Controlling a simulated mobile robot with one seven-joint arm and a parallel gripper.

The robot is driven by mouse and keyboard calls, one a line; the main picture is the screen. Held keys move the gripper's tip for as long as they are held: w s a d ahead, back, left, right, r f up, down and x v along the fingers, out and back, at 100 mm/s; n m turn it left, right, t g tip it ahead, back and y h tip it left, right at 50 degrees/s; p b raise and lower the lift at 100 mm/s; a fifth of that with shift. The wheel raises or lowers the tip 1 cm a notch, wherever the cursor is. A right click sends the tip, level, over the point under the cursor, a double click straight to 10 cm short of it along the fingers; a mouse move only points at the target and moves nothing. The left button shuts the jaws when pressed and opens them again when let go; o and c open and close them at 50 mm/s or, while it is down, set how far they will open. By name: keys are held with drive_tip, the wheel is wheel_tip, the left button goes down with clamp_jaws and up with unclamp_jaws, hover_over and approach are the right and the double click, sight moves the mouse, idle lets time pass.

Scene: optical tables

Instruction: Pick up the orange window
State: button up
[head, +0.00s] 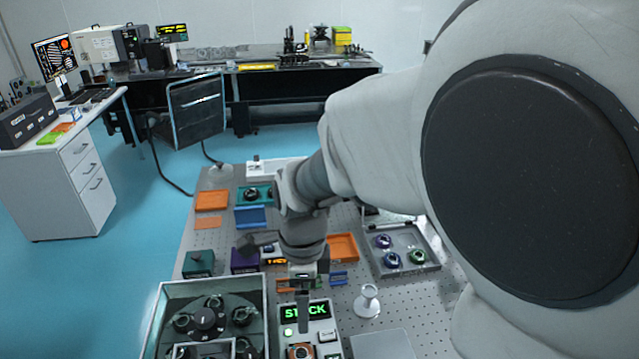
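I cannot tell for sure which thing is the orange window. A round orange-rimmed piece (300,351) sits at the bottom edge of the picture, on the front of a device with a green lit display (305,311), and is partly cut off. My gripper (303,318) points down over this device, just behind and above the orange-rimmed piece. Its fingers are seen nearly edge-on, so their gap does not show. I see nothing clearly held. My arm hides part of the table behind.
The perforated optical table (440,305) holds an orange tray (343,247), a flat orange tray (212,200), and a grey tray with several coloured round parts (405,261). A box with a dark carousel (163,310) stands left. A white stand (367,301) is right of the display device.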

drive_tip(key=b, duration=0.3)
hover_over(301, 354)
drive_tip(key=shift+m, duration=0.3)
wheel_tip(301, 354, down, 13)
drive_tip(key=shift+w+d+r, duration=0.15)
drive_tip(key=shift+f+b, duration=0.35)
drive_tip(key=shift+f, duration=2.35)
drive_tip(key=shift+a, duration=0.2)
drive_tip(key=shift+c, duration=0.2)
drive_tip(key=shift+r, duration=0.1)
clamp_jaws()
